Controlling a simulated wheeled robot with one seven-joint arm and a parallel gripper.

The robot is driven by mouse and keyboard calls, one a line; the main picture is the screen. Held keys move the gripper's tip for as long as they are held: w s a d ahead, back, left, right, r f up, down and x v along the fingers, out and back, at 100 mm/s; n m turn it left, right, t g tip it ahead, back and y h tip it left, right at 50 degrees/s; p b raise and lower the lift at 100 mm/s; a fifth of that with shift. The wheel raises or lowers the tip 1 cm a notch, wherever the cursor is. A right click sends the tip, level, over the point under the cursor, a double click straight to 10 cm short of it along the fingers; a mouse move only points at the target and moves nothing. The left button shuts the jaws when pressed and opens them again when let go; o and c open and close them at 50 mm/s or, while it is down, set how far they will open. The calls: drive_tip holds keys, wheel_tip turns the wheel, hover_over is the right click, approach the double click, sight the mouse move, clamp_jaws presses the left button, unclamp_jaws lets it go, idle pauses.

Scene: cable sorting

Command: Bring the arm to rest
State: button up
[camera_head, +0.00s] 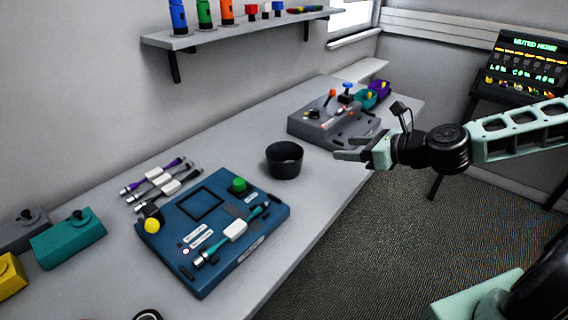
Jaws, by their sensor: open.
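My gripper (349,150) is at the end of my pale green and black arm, which reaches in from the right. Its fingers point left, over the table's right edge, and are open with nothing seen between them. It is right of a black bowl (284,162) and appears apart from it. A blue board (181,247) lies nearer on the table, with a teal cable (235,231) with a white block on it, a green button and a yellow knob. Several cables (158,183), purple and grey, lie behind the board.
A grey station (318,125) with small parts stands just beyond my gripper, with teal and purple bins (380,88) behind it. Teal and yellow boxes (68,238) sit at the left. A wall shelf (240,30) holds coloured bottles. Floor right of the table (390,240) is open. A lit screen (530,60) stands at far right.

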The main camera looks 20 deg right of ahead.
drive_tip(key=s+a+f+n+g+h, duration=0.1)
drive_tip(key=s+a+f+n+g, duration=0.2)
drive_tip(key=s+a+n+g, duration=0.35)
drive_tip(key=s+a+f+n+g+h, duration=0.1)
drive_tip(key=s+a+f+n+g, duration=0.25)
drive_tip(key=s+a+n, duration=0.55)
drive_tip(key=s+r+n+h, duration=0.2)
drive_tip(key=s+r+n, duration=0.3)
drive_tip(key=n, duration=0.5)
drive_tip(key=s+a+r+n+h, duration=0.1)
drive_tip(key=s+r+n+h, duration=0.2)
drive_tip(key=s+r+n, duration=0.3)
drive_tip(key=s+n, duration=0.1)
drive_tip(key=n, duration=0.4)
drive_tip(key=shift+s+a+r+g, duration=0.15)
drive_tip(key=shift+r+g, duration=0.15)
drive_tip(key=shift+g, duration=0.1)
